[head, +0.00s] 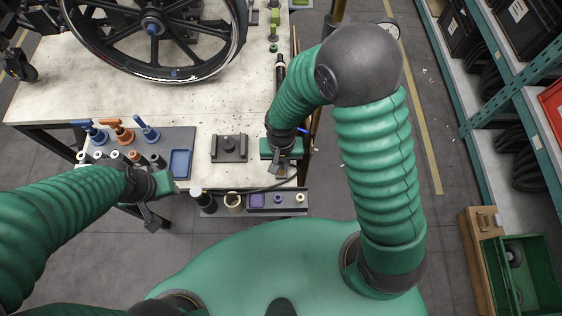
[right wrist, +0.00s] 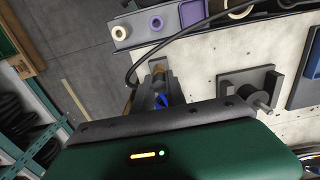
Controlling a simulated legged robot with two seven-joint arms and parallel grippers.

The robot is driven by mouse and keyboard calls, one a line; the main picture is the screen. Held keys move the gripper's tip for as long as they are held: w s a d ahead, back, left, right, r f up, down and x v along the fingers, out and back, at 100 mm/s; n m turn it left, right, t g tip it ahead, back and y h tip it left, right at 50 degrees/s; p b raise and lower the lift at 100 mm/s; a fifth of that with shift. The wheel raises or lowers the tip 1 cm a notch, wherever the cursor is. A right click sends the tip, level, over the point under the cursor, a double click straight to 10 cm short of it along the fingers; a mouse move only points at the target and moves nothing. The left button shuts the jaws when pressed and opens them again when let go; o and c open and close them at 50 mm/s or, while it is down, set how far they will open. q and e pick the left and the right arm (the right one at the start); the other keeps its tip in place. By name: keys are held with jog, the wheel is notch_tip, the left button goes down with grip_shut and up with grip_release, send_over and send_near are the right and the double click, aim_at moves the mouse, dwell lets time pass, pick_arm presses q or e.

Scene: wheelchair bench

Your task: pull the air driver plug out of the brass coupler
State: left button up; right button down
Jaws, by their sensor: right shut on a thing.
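My right gripper (head: 281,169) is at the right edge of the bench and points down. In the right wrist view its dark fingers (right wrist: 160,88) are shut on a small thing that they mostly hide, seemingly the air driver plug. A black hose (right wrist: 142,57) curves up to the fingers; it also shows in the head view (head: 262,188). A brownish, brass-coloured bit (right wrist: 157,66) shows at the fingers; I cannot tell if it is the coupler. A blue part (right wrist: 162,101) lies close by. My left gripper (head: 152,214) hangs at the bench's front left, its jaws unclear.
A grey block fixture (head: 229,148) sits left of the right gripper. A tool tray (head: 181,144) with blue and orange handles is further left. A narrow front shelf (head: 290,199) holds small rings. Shelving is at the right.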

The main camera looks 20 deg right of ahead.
aim_at(281, 164)
jog(key=shift+r+p, duration=1.9)
jog(key=shift+r, duration=0.35)
jog(key=shift+f, duration=0.1)
